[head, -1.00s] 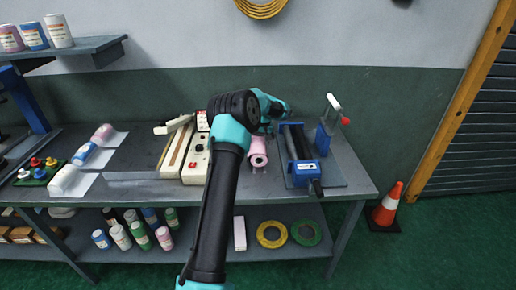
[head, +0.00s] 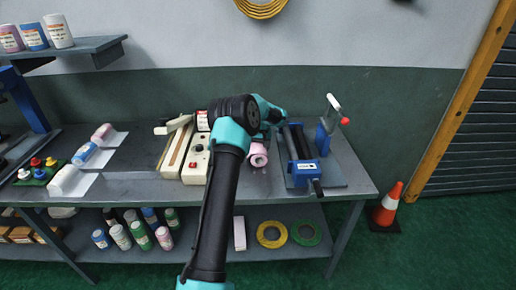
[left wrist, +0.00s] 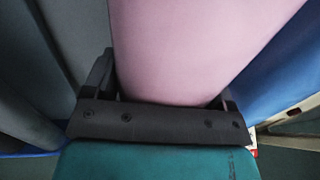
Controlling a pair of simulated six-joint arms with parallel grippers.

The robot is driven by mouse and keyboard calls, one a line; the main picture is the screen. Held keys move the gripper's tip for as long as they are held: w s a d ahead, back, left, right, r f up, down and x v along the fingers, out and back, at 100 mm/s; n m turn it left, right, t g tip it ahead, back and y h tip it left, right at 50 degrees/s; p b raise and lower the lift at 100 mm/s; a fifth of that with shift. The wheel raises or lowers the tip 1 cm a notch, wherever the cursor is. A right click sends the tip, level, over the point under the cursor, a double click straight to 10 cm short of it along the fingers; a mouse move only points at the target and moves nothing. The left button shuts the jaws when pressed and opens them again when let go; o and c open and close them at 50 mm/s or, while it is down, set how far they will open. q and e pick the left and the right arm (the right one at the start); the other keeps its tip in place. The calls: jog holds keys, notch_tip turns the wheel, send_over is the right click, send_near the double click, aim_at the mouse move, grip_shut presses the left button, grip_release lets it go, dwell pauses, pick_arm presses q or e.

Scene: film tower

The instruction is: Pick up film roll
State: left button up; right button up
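The pink film roll (head: 258,155) is on the bench, left of the blue roller machine (head: 302,160). Its pale end faces the front; its far part is hidden by my left arm. My left gripper comes down over it from behind the wrist; its fingertips are hidden in the head view. In the left wrist view the pink roll (left wrist: 205,45) fills the middle, between the two dark fingers, which look close against its sides. The gripper appears shut on it. My right gripper is not in view.
A cream control box (head: 197,160) stands close left of the roll. Three more rolls (head: 84,155) lie on white sheets at the left. The lower shelf holds bottles and tape rings (head: 271,234).

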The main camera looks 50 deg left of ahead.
pick_arm(q)
jog(key=c, duration=0.8)
jog(key=shift+c, duration=0.2)
jog(key=shift+r, duration=0.2)
jog(key=shift+r, duration=1.5)
jog(key=shift+s+d+r, duration=0.1)
jog(key=shift+d+r, duration=0.05)
jog(key=shift+r, duration=0.05)
jog(key=s+d, duration=0.3)
jog(key=d, duration=0.1)
jog(key=s+d+r, duration=0.1)
jog(key=s+d, duration=0.2)
jog(key=s, duration=0.1)
jog(key=s+d, duration=0.3)
jog(key=d, duration=0.1)
jog(key=shift+s+d+r, duration=0.15)
jog(key=shift+d, duration=0.2)
